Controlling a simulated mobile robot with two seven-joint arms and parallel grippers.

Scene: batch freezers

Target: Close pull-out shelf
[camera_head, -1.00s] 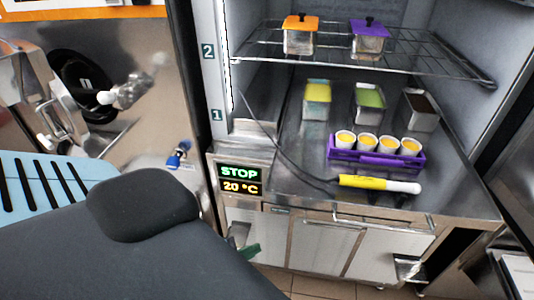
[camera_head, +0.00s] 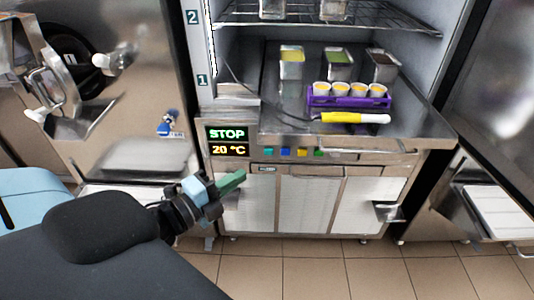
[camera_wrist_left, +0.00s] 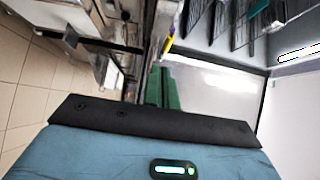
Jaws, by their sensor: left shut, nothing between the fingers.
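The pull-out shelf (camera_head: 277,109) is a steel surface at the bottom of the open cabinet, its front jutting out over the cabinet front. A bar handle (camera_head: 360,151) runs along its front edge. On it sit open tubs (camera_head: 337,65), a purple rack (camera_head: 350,102) with white cups, and a yellow-and-white probe (camera_head: 355,118). My left gripper (camera_head: 232,184) is shut and empty, below the display and left of the handle, apart from the shelf. Its green fingers (camera_wrist_left: 165,88) also show in the left wrist view. My right gripper is out of view.
A wire shelf (camera_head: 400,18) is above the pull-out shelf. The STOP / 20 °C display (camera_head: 227,141) is left of its front. Steel doors (camera_head: 305,203) lie below, with a metal bracket (camera_head: 388,211) at right. The tiled floor (camera_head: 320,262) in front is clear.

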